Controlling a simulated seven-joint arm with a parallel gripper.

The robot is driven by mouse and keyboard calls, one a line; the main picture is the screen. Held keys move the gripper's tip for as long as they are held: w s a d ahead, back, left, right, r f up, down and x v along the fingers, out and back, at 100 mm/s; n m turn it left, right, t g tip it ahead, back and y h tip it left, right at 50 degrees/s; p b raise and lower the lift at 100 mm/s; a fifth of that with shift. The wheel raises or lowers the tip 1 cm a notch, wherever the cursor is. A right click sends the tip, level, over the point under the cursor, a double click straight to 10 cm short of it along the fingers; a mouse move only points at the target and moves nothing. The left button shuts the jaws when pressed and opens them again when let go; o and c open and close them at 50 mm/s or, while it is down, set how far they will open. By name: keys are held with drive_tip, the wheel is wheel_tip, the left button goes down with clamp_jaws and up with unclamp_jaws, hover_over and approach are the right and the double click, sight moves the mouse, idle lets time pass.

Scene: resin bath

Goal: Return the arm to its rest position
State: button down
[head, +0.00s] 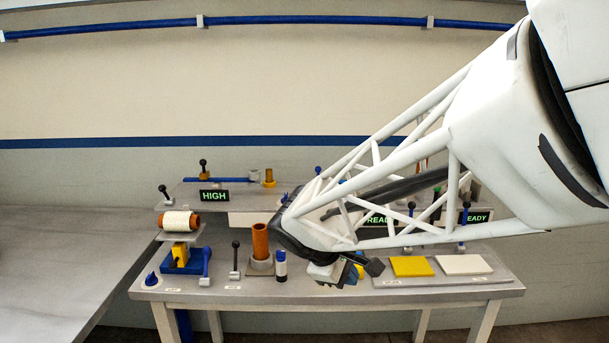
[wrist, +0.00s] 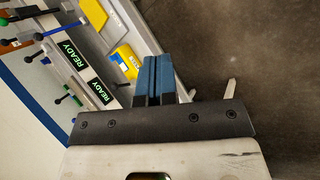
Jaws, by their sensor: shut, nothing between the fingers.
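My gripper (head: 372,268) hangs over the front part of the workbench, at the end of my white lattice arm. My arm hides part of the bench's middle and right side in the head view.
The bench (head: 330,294) carries an orange cylinder (head: 260,242), a spool (head: 181,221) on a yellow-and-blue stand, levers, and a white plate (head: 463,264). Signs read HIGH (head: 214,196) and READY (head: 474,217). A grey table (head: 60,260) stands at left. Open floor lies beyond the bench's front edge.

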drive_tip(key=s+d+m+y, duration=0.3)
drive_tip(key=s+d+m, duration=0.2)
drive_tip(key=s, duration=0.5)
drive_tip(key=s+d+m+y, duration=0.3)
drive_tip(key=s+d+m, duration=0.2)
drive_tip(key=s, duration=0.5)
drive_tip(key=shift+r+m, duration=0.3)
drive_tip(key=shift+m, duration=0.6)
idle(2.4)
